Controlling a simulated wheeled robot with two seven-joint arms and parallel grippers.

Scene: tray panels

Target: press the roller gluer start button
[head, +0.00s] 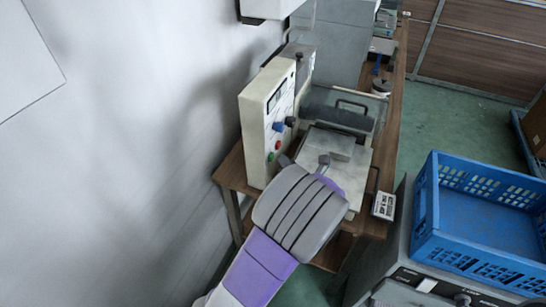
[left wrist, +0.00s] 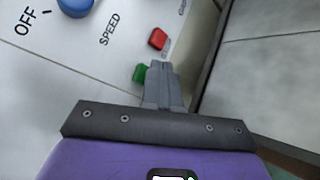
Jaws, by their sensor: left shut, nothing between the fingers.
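The roller gluer has an upright cream control panel (head: 256,125) on its left side, by the wall. A green button (head: 270,157) sits low on the panel, with a red button (head: 278,145) just above it. In the left wrist view the green button (left wrist: 138,73) is just left of my fingertips and partly hidden by them; the red button (left wrist: 157,38) is above them. My left gripper (head: 285,160) is shut and empty, close to the panel beside the green button. I cannot tell whether it touches the button. My right gripper is out of view.
A blue knob (head: 278,126) and a black knob (head: 290,121) stick out above the buttons. The gluer stands on a wooden table (head: 385,145) against a white wall (head: 120,150). A blue crate (head: 427,225) stands at the right.

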